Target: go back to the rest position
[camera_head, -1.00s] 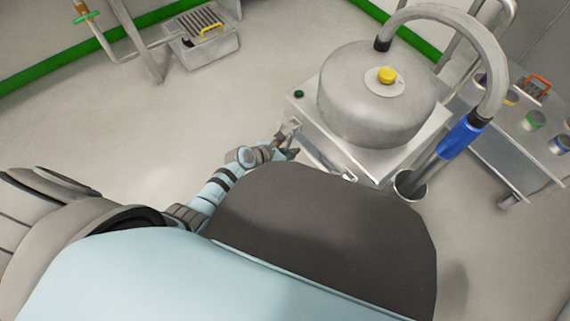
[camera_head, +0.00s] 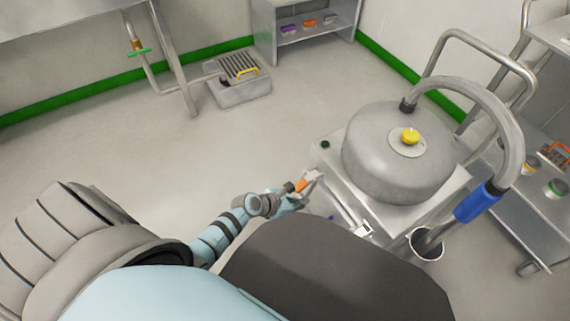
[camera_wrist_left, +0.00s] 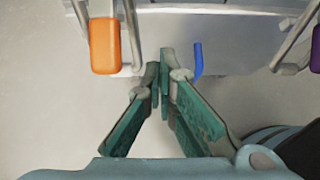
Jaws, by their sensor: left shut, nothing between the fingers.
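My left gripper (camera_head: 300,196) is beside the front of the steel vacuum machine (camera_head: 398,150) in the head view, low and near its front edge. In the left wrist view the fingers of my left gripper (camera_wrist_left: 164,75) come together at their tips with nothing between them. An orange-handled latch (camera_wrist_left: 104,46) is just ahead and left of the fingertips, apart from them. A blue bent piece (camera_wrist_left: 198,60) is to their right. My right gripper is in neither view.
A steel cart (camera_head: 515,206) stands at the right. A floor drain box (camera_head: 240,88) and a shelf (camera_head: 306,40) are at the back. The floor (camera_head: 130,140) at left is clear.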

